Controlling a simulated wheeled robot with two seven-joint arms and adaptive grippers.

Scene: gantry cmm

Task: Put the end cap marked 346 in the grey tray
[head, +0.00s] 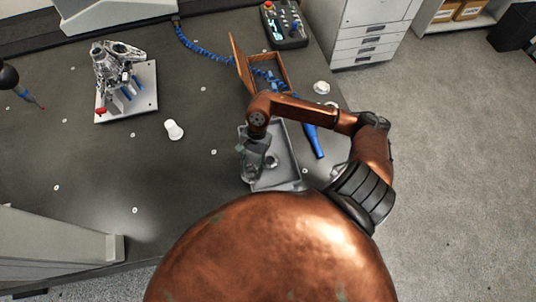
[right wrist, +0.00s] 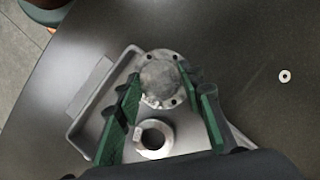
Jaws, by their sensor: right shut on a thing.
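My right gripper (head: 256,165) is over the grey tray (head: 289,148) in the head view. In the right wrist view, the green fingers of the right gripper (right wrist: 163,82) are shut on a round grey metal end cap (right wrist: 160,76) with holes around its flange. No number can be read on it. The tray (right wrist: 84,136) lies below the fingers; whether the cap touches it I cannot tell. A pale ring-shaped part (right wrist: 155,137) shows between the fingers, seemingly in the tray. My left gripper is not in view.
A white part (head: 173,130) lies left of the tray. A metal assembly on a light plate (head: 140,100) stands further left. An open wooden box (head: 272,75), a blue coiled cable (head: 205,52) and a control pendant (head: 284,24) are behind. A white cap (head: 321,87) lies near the table's right edge.

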